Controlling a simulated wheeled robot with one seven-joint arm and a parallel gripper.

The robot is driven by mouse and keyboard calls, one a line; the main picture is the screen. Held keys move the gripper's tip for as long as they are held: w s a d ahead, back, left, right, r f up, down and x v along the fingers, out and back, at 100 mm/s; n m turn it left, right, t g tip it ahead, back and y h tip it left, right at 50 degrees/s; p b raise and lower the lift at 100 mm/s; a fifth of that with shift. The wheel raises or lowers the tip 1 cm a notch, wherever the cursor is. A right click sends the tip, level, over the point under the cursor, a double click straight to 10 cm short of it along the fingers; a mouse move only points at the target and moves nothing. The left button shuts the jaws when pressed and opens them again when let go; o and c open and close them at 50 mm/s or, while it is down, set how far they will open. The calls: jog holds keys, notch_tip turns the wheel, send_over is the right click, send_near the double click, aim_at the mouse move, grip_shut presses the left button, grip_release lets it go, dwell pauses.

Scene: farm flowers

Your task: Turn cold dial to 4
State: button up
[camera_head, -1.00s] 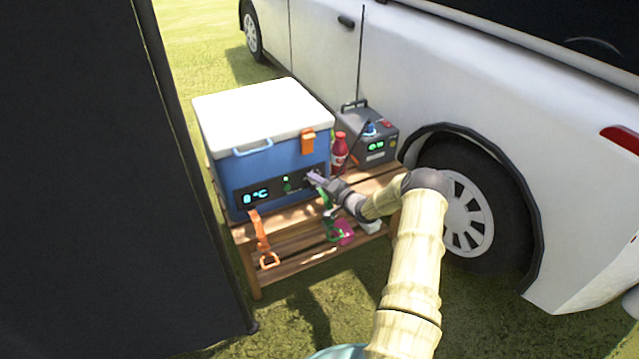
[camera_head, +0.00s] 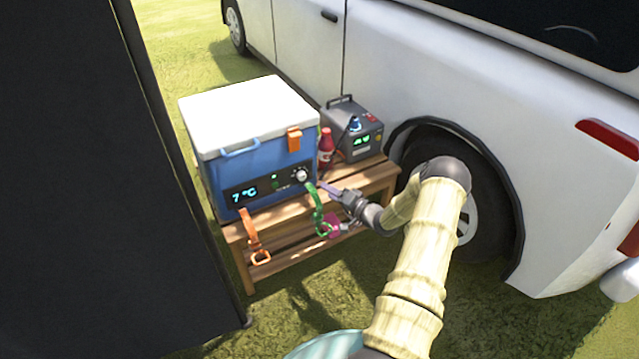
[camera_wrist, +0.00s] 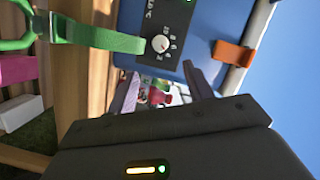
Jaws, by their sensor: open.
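The cold dial (camera_head: 300,175) is a small round pale knob on the black panel (camera_head: 272,186) at the front of a blue cooler (camera_head: 215,178) with a white lid. The panel's lit display (camera_head: 245,194) reads 7 °C. In the wrist view the dial (camera_wrist: 161,43) shows with numbers beside it; I cannot tell for sure which one it points to. My gripper (camera_head: 322,187) is to the right of the dial and apart from it. In the wrist view my gripper (camera_wrist: 162,84) is open, with nothing held between its fingers.
The cooler stands on a wooden slatted table (camera_head: 287,248). An orange strap (camera_head: 250,232) and a green strap (camera_head: 317,208) hang at its front. A red bottle (camera_head: 326,147) and a grey power box (camera_head: 352,130) stand to its right. A white van is behind; a dark panel is at left.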

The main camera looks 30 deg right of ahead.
jog(key=p+v, duration=0.1)
jog(key=v, duration=0.5)
dwell(0.4)
